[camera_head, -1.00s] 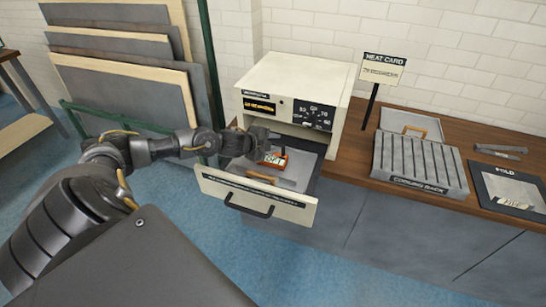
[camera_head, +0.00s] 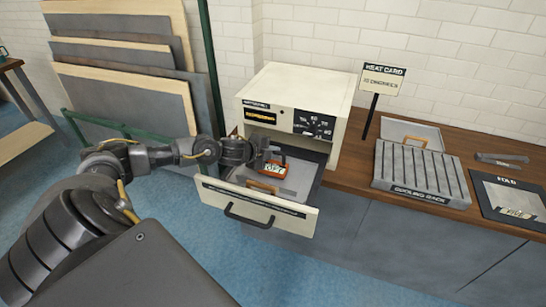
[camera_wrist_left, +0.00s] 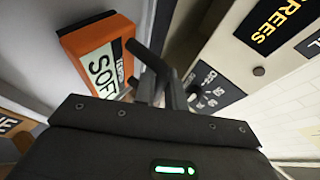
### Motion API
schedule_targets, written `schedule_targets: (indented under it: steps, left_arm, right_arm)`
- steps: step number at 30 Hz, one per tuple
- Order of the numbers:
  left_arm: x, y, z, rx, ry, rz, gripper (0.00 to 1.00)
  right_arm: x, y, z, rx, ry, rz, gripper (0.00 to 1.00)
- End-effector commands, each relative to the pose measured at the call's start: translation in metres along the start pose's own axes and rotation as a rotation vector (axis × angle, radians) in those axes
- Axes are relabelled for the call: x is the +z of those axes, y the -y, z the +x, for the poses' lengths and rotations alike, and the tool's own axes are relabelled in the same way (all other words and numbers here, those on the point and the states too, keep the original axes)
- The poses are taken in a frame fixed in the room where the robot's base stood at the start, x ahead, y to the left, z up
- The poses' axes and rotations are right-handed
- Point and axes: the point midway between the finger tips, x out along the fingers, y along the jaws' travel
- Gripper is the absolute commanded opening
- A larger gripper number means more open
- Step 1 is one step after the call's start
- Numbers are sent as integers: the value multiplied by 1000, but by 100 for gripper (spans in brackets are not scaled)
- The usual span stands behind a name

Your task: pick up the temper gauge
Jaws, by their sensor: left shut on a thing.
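The temper gauge (camera_head: 273,168) is a small orange block in the open drawer of the white oven. In the left wrist view the gauge (camera_wrist_left: 98,56) shows a pale label reading "SOFT" and lies close to the left of the fingers. My left gripper (camera_head: 265,158) is over the drawer, right at the gauge. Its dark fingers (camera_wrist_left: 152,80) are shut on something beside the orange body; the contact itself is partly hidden. I cannot tell whether the gauge is clear of the drawer floor. My right gripper is not in view.
The oven (camera_head: 297,92) stands behind the pulled-out drawer (camera_head: 245,205). A tan bar (camera_head: 262,187) is in the drawer's front part. To the right on the bench are a heat card (camera_head: 382,80), a cooling rack (camera_head: 420,170) and tongs (camera_head: 502,160). Boards (camera_head: 130,90) lean at left.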

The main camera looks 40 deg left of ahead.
Motion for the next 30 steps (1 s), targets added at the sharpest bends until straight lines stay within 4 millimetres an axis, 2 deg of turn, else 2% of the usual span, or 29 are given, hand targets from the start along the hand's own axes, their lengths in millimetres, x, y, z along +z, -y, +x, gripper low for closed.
schedule_targets:
  steps: [5,12,15,21,30]
  left_arm:
    - [-5,22,-12,-8,-1,4,0]
    - [-11,44,-88,-1,3,12,0]
    - [-9,37,-111,5,5,11,0]
    - [-9,35,-145,1,5,8,0]
    - [-10,33,-176,-1,1,3,0]
  right_arm:
    - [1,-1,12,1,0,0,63]
    - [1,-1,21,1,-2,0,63]
    - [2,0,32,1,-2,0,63]
    - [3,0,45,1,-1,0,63]
    - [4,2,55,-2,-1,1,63]
